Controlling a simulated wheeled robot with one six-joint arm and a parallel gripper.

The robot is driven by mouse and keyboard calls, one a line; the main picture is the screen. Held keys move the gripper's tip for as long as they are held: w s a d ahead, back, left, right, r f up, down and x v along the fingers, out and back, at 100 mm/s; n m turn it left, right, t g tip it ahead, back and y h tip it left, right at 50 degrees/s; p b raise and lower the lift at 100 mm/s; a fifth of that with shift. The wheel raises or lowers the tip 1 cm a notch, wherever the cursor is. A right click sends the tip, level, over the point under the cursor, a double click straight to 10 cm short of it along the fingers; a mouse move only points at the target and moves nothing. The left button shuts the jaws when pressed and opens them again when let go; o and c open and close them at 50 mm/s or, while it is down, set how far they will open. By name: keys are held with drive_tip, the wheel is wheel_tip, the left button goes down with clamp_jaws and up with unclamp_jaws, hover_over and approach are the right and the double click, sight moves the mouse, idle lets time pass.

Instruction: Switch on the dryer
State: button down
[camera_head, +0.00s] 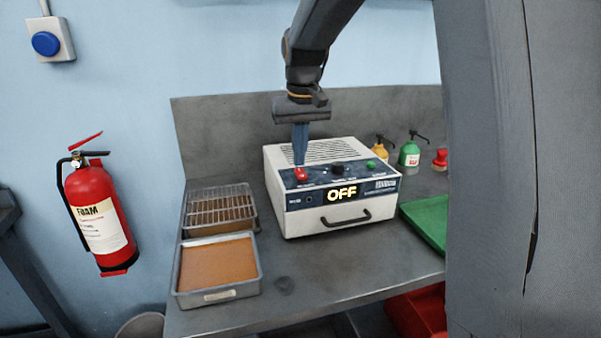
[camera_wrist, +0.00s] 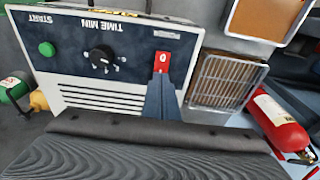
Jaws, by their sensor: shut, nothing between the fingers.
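The dryer (camera_head: 320,204) is a white box on the grey bench, with a dark top panel, a vented top and a front handle. Its front display (camera_head: 342,193) reads OFF. A red power switch (camera_head: 301,174) sits at the left of the panel; it also shows in the wrist view (camera_wrist: 162,61), marked 0. A black time knob (camera_wrist: 102,58) and a green start button (camera_wrist: 47,48) are on the same panel. My gripper (camera_head: 300,161) is shut and empty, pointing down with its tips right at the red switch. I cannot tell whether they touch it.
A wire-rack tray (camera_head: 189,221) and a tray with a brown sheet (camera_head: 217,296) lie left of the dryer. A green tray (camera_head: 428,219) and pump bottles (camera_head: 409,154) stand right. A fire extinguisher (camera_head: 97,210) hangs on the left wall. The bench front is clear.

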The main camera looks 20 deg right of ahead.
sight(300, 170)
drive_tip(key=shift+f, duration=0.7)
idle(0.6)
wheel_tip(300, 170, up, 7)
drive_tip(key=p, duration=0.5)
drive_tip(key=shift+p, duration=0.3)
idle(0.3)
